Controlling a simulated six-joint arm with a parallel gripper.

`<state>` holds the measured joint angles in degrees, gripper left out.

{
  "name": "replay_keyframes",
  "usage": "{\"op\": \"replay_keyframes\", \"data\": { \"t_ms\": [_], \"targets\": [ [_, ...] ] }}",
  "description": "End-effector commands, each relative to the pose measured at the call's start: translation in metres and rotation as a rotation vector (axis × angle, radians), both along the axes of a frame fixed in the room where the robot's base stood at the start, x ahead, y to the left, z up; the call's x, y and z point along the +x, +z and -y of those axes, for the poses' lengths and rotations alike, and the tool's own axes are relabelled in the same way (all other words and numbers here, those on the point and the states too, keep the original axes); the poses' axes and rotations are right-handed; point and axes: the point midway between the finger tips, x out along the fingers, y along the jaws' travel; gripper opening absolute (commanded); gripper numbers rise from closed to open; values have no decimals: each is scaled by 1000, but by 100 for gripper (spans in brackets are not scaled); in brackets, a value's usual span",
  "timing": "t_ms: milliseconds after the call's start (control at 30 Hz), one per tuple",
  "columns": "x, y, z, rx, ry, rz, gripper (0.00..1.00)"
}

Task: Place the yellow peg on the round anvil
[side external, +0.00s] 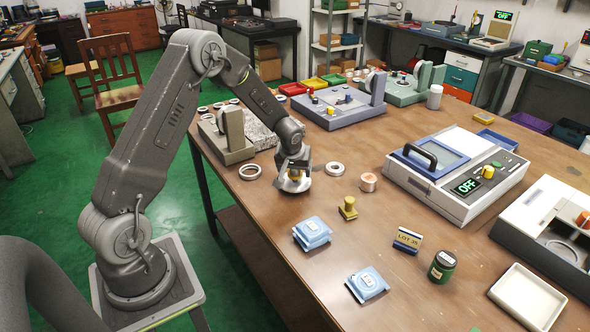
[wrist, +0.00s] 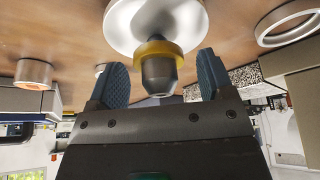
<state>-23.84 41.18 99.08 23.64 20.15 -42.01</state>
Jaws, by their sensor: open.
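A peg with a yellow collar and a dark grey tapered end (wrist: 160,62) is between the fingers of my gripper (wrist: 163,78) in the wrist view. The fingers are apart, with a gap on each side of it. The peg appears to stand on a pale round disc (wrist: 125,25), which looks like the round anvil. In the side view the disc (side external: 291,187) sits on the table directly under my gripper (side external: 294,175), and a bit of yellow (side external: 295,174) shows between the fingers. The exact contact of peg and disc is partly hidden.
Another ring (side external: 250,172) lies left. Blue blocks (side external: 312,233) are in front. The wooden table (side external: 260,215) is clear at front left.

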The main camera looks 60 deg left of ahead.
Motion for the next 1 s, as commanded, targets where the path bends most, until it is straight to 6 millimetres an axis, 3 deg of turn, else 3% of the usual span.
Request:
{"op": "replay_keyframes", "data": {
  "t_ms": [167,500,800,867,1000],
  "targets": [
    [-4,20,5,3,-2,5,74],
    [-24,85,24,2,-1,4,74],
    [-33,115,35,1,-7,2,74],
    [-37,124,41,4,-24,5,74],
    [-57,163,75,15,-115,18,74]
  ]
}}
